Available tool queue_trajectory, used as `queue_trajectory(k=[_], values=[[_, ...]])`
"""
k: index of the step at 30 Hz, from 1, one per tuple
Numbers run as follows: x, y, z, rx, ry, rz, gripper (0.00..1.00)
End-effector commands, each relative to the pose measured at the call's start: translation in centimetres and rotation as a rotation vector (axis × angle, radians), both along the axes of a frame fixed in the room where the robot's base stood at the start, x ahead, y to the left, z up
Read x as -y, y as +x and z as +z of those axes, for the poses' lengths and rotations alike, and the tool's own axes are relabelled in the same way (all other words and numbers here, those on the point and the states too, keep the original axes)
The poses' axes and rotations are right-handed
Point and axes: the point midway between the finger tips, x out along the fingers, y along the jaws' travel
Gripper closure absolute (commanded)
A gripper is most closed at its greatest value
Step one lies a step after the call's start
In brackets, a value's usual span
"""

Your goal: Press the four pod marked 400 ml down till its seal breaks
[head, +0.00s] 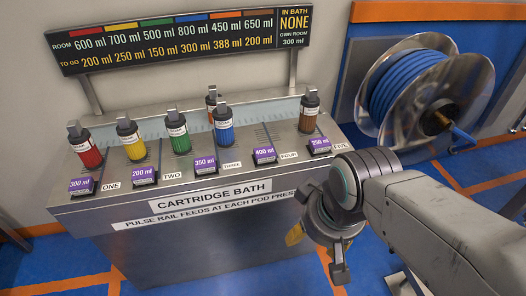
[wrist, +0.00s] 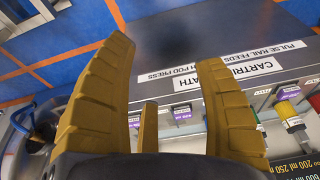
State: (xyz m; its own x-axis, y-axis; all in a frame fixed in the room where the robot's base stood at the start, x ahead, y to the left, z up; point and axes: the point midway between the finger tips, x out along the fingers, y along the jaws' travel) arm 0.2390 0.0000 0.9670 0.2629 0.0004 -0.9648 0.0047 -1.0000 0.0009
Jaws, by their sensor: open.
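The pod marked 400 ml (head: 265,154) is a purple-topped block at the front edge of the cartridge bath, beside the FOUR label (head: 288,155). Its seal is too small to judge. My gripper (head: 293,236) hangs in front of the bath, below and right of that pod and apart from it. Purple pod labels show beyond the fingers there, but I cannot tell which is the 400 ml one.
Other pods read 300 ml (head: 81,186), 200 ml (head: 144,174), 350 ml (head: 205,163) and 250 ml (head: 320,145). Coloured cartridges, such as the blue one (head: 224,126), stand behind them. The display board (head: 185,40) reads IN BATH NONE. A hose reel (head: 420,90) is at right.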

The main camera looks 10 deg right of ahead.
Motion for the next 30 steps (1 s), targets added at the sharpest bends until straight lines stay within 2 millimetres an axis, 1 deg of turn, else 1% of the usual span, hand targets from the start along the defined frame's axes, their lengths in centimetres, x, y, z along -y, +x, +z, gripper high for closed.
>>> queue_trajectory(k=[1,2,18,21,30], values=[[0.00,0.00,0.00,0.000,0.000,0.000,0.42],[0.00,0.00,0.00,0.000,0.000,0.000,0.44],[0.00,0.00,0.00,0.000,0.000,0.000,0.93],[0.00,0.00,0.00,0.000,0.000,0.000,1.00],[0.00,0.00,0.00,0.000,0.000,0.000,1.00]])
